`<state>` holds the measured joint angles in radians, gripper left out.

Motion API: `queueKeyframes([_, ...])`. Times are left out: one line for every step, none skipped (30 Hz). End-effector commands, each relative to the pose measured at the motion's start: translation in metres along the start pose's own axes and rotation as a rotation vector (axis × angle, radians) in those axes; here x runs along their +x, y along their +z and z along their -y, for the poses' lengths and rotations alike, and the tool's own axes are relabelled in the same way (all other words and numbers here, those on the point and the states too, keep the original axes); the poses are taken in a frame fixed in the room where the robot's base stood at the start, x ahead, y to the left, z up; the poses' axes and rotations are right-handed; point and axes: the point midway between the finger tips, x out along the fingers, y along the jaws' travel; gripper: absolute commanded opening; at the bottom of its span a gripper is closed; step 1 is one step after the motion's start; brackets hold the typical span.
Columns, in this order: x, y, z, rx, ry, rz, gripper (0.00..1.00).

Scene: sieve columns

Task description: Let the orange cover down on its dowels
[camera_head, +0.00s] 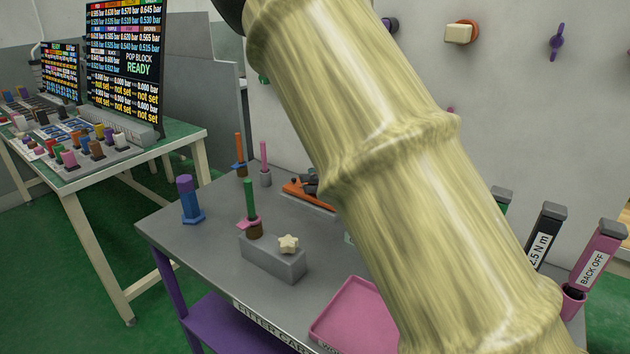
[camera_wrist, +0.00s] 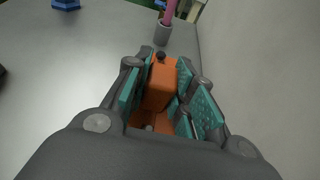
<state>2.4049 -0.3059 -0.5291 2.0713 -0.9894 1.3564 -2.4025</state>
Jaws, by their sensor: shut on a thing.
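The orange cover (camera_wrist: 160,88) is between the teal pads of my gripper (camera_wrist: 166,92) in the wrist view. My gripper is shut on it. A dark round knob shows at the cover's far end. More orange shows lower down between the fingers, with a small grey pin or screw on it; I cannot tell whether this is the same part. In the head view an orange part (camera_head: 305,196) lies low over the grey table, with dark finger parts beside it. My arm hides much of that area. I cannot make out the dowels or whether the cover touches them.
The grey table (camera_head: 200,236) carries a blue hexagonal post (camera_head: 190,203), a grey block (camera_head: 272,259) with a cream star knob, a pink rod in a grey holder (camera_head: 265,177) and a pink tray (camera_head: 352,318). A wall (camera_head: 300,110) rises behind. Labelled tools stand at right.

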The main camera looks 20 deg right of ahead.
Motion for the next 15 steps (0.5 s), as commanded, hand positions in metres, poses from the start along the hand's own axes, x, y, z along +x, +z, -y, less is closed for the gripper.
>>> queueKeyframes([0.0008,-0.0015,0.0,-0.001,0.0,0.0,0.0])
queueKeyframes([0.001,-0.002,0.0,-0.001,0.0,0.0,0.0])
queueKeyframes([0.0013,-0.0027,0.0,-0.001,0.0,0.0,0.0])
queueKeyframes([0.0015,-0.0033,0.0,-0.001,0.0,0.0,0.0])
queueKeyframes([0.0018,-0.0038,-0.0001,-0.001,0.0,0.0,0.0])
queueKeyframes([0.0021,-0.0045,-0.0001,-0.001,0.0,0.0,0.0])
queueKeyframes([0.0023,-0.005,-0.0001,-0.001,0.0,0.0,0.0])
queueKeyframes([0.0025,-0.0055,-0.0001,-0.001,0.0,0.0,0.0])
queueKeyframes([0.0028,-0.0062,-0.0002,-0.001,0.0,0.0,0.0])
queueKeyframes([0.003,-0.0067,-0.0002,-0.001,0.0,0.0,0.0])
queueKeyframes([0.0027,-0.0058,-0.0002,-0.001,0.0,0.0,0.28])
queueKeyframes([0.0026,-0.0055,-0.0002,-0.002,0.0,0.0,0.35])
queueKeyframes([0.0026,-0.0055,-0.0002,-0.002,0.0,-0.001,0.41])
queueKeyframes([0.0026,-0.0055,-0.0003,-0.002,0.0,-0.001,0.46])
queueKeyframes([0.0027,-0.0055,-0.0003,-0.002,0.0,-0.001,0.5])
